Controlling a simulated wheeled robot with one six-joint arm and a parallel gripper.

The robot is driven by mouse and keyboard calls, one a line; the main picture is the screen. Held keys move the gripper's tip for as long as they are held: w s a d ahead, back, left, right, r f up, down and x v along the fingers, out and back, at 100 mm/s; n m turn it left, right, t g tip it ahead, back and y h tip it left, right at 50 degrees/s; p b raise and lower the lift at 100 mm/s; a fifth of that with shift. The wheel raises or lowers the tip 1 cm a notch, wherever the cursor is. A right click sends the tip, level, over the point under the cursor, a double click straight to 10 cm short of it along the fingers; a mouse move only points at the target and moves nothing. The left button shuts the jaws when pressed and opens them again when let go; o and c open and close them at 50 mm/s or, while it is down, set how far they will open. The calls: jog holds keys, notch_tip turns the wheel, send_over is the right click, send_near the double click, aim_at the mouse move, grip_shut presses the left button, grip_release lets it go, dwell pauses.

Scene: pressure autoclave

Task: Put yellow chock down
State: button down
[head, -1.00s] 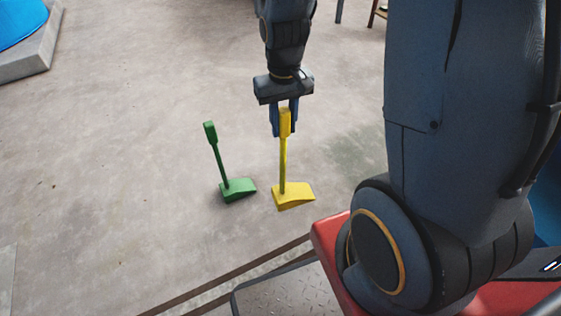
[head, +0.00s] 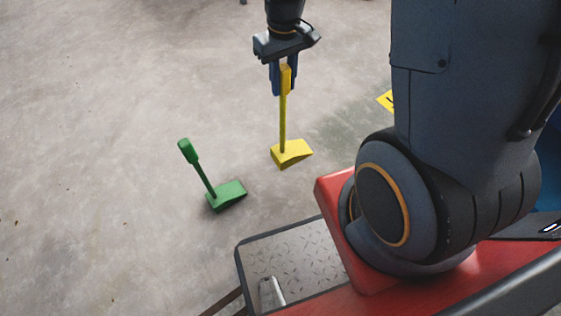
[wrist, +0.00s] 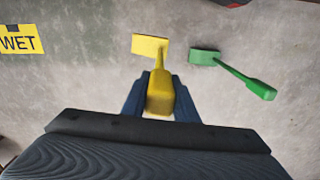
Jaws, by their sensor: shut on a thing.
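The yellow chock (head: 291,153) has a wedge foot and an upright handle. My gripper (head: 285,84) points down and is shut on the top of the handle, with the blue fingers on either side. No clear contact shadow shows under the wedge, and I cannot tell for sure whether it touches the floor. In the wrist view the yellow handle (wrist: 160,98) sits between my fingers, with the wedge beyond it.
A green chock (head: 227,195) stands on the concrete floor, left of and nearer than the yellow one, its handle tilted left. It also shows in the wrist view (wrist: 205,57). A yellow WET sign (wrist: 18,42) lies to the left there. Bare floor surrounds the chocks.

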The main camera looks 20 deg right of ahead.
jog(key=w+a+f+n+b, duration=0.1)
jog(key=w+f+n+b, duration=0.1)
jog(key=f, duration=0.5)
jog(key=w+a+f+n+b, duration=0.1)
jog(key=w+f+n+b, duration=0.1)
jog(key=f, duration=0.5)
jog(key=shift+a+n, duration=0.25)
jog(key=shift+n, duration=0.65)
jog(key=shift+s+f, duration=0.1)
jog(key=shift+f, duration=0.05)
jog(key=c, duration=1.4)
grip_release()
jog(key=shift+f, duration=0.1)
